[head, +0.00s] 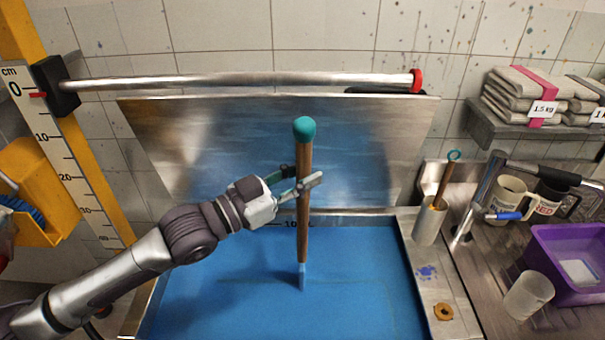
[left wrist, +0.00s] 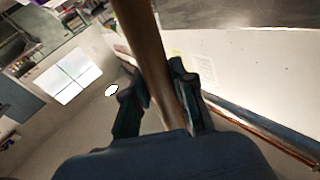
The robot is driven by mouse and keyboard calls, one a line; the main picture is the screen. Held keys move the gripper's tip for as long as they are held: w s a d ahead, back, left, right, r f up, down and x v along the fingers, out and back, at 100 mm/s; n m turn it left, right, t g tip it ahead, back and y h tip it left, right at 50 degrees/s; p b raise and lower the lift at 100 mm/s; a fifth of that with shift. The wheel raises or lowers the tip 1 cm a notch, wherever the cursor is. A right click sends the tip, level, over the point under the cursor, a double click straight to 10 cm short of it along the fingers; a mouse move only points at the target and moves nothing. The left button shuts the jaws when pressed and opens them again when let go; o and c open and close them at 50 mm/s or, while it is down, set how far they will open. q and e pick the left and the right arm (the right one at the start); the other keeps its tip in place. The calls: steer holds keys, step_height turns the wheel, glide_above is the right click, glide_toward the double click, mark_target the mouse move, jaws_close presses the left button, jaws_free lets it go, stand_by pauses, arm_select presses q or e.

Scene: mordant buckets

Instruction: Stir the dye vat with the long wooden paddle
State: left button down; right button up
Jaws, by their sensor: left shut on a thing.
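The long wooden paddle (head: 304,215) stands nearly upright in the dye vat, its teal knob (head: 304,129) at the top. Its lower end goes into the blue dye (head: 215,295) and is hidden below the surface. My left gripper (head: 300,188) is shut on the paddle's shaft, above the dye. In the left wrist view the brown shaft (left wrist: 147,50) passes between the dark fingers (left wrist: 160,100). The vat's metal rim (head: 408,255) shows at the right. My right gripper is not in view.
A raised metal lid (head: 180,150) stands behind the vat, below a steel bar (head: 250,82). On the right are a cup with a stick (head: 428,222), a tap (head: 484,195), mugs (head: 510,200), a clear beaker (head: 528,296) and a purple tub (head: 545,250). A marked scale (head: 70,150) stands left.

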mark_target(295, 131)
arm_select(q)
steer(key=r+p, duration=0.2)
steer(key=r, duration=0.1)
steer(key=s+r+p, duration=0.1)
steer(key=r, duration=0.1)
steer(key=shift+r, duration=0.3)
steer(key=shift+s+d+r, duration=0.1)
steer(key=shift+s+r, duration=0.1)
steer(key=shift+r, duration=0.6)
steer(key=shift+s+a+r, duration=0.1)
steer(key=shift+s+r, duration=0.05)
steer(key=shift+r, duration=0.7)
steer(key=shift+s+d+r, duration=0.1)
steer(key=shift+s+r, duration=0.1)
steer(key=shift+r, duration=0.7)
step_height(295, 131, up, 11)
steer(key=shift+f, duration=0.1)
